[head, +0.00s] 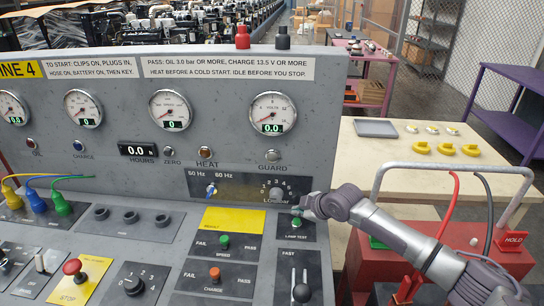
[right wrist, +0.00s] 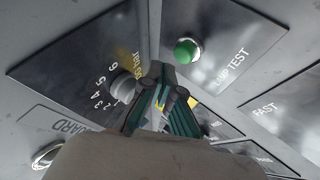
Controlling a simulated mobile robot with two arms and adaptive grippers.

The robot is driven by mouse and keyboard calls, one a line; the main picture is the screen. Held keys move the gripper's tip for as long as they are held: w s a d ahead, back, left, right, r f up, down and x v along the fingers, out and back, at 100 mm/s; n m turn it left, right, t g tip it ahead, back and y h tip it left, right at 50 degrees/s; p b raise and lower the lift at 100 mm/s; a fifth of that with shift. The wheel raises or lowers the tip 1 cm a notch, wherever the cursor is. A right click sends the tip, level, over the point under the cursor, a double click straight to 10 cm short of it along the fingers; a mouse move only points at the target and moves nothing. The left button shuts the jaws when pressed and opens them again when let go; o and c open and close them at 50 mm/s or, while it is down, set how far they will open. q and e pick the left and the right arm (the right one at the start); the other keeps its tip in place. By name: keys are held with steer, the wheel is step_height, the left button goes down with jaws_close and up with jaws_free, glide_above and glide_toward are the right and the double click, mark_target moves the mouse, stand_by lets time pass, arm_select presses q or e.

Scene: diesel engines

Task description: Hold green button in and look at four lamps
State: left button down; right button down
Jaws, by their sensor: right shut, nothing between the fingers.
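The green LAMP TEST button (head: 296,222) sits on a dark plate at the right of the sloping panel. It also shows in the right wrist view (right wrist: 187,50), standing out from its plate. My right gripper (head: 301,209) is shut and empty just by the button; in the wrist view its fingertips (right wrist: 163,88) appear apart from it. Four lamps line the upright panel: OIL (head: 31,143), dark red; CHARGE (head: 78,145), dark blue; HEAT (head: 205,152), brown; GUARD (head: 272,156), grey. None looks clearly lit. My left gripper is out of view.
The load knob (head: 276,194) is close behind my right gripper. A black-knobbed FAST lever (head: 301,292) stands in front. A red box (head: 400,265) with a grey rail is at right, before a wooden table (head: 480,182).

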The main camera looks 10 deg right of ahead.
steer(key=shift+r+p, duration=1.9)
steer(key=shift+r, duration=0.5)
steer(key=shift+f, duration=0.1)
